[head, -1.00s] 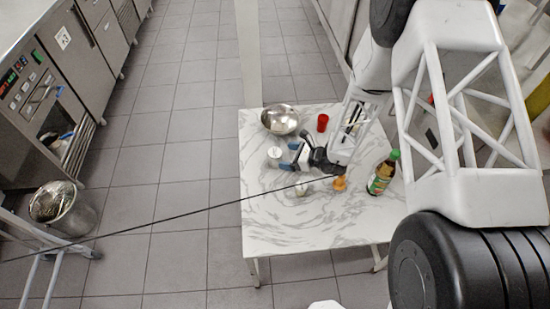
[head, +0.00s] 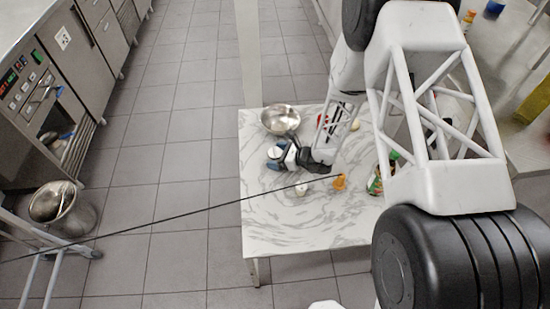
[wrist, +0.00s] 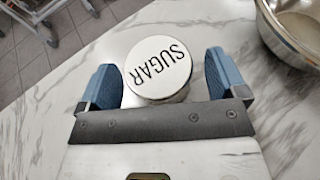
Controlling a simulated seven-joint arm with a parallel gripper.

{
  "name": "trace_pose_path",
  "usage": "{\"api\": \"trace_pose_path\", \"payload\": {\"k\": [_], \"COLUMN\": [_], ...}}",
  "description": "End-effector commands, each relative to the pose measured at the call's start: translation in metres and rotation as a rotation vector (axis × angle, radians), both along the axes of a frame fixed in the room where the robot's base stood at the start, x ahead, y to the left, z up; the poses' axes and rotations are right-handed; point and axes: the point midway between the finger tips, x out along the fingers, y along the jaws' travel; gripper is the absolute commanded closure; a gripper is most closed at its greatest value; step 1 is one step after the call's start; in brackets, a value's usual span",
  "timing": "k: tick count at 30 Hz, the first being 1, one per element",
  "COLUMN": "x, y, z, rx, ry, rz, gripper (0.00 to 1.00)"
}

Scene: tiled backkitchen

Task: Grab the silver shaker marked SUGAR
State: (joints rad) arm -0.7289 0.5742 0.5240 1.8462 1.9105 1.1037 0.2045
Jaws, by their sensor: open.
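The silver shaker (wrist: 158,68) has a round white lid with SUGAR in black letters. In the wrist view it stands between the two blue fingers of my gripper (wrist: 164,80). The fingers are open, with a gap visible on each side of the shaker. In the head view the shaker (head: 273,153) shows on the left part of the marble table, with my gripper (head: 281,156) at it. The shaker's lower body is hidden by its lid and my gripper.
A metal bowl (head: 280,119) sits close behind the shaker. A small white-topped item (head: 300,189), an orange item (head: 340,182) and a green-capped bottle (head: 375,182) stand to the right and front. A red cup (head: 322,119) is partly hidden by my arm. The table's front left is clear.

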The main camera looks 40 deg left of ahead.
Motion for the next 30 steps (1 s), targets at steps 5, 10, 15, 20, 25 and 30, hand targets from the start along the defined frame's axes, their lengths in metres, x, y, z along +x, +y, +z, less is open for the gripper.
{"api": "trace_pose_path", "payload": {"k": [5, 10, 15, 20, 25, 30], "x": [-0.0024, -0.0024, -0.0023, -0.0023, -0.0023, -0.0023], "y": [0.0085, 0.0088, 0.0087, 0.0086, 0.0086, 0.0086], "z": [-0.0029, -0.0030, -0.0031, -0.0030, -0.0030, -0.0030], "rx": [0.000, 0.000, 0.001, 0.001, 0.001, 0.001], "ry": [-0.001, -0.001, -0.001, -0.001, -0.001, -0.001], "rz": [0.000, -0.001, -0.001, -0.001, 0.000, 0.000], "gripper": [0.09, 0.09, 0.09, 0.09, 0.29, 0.55]}}
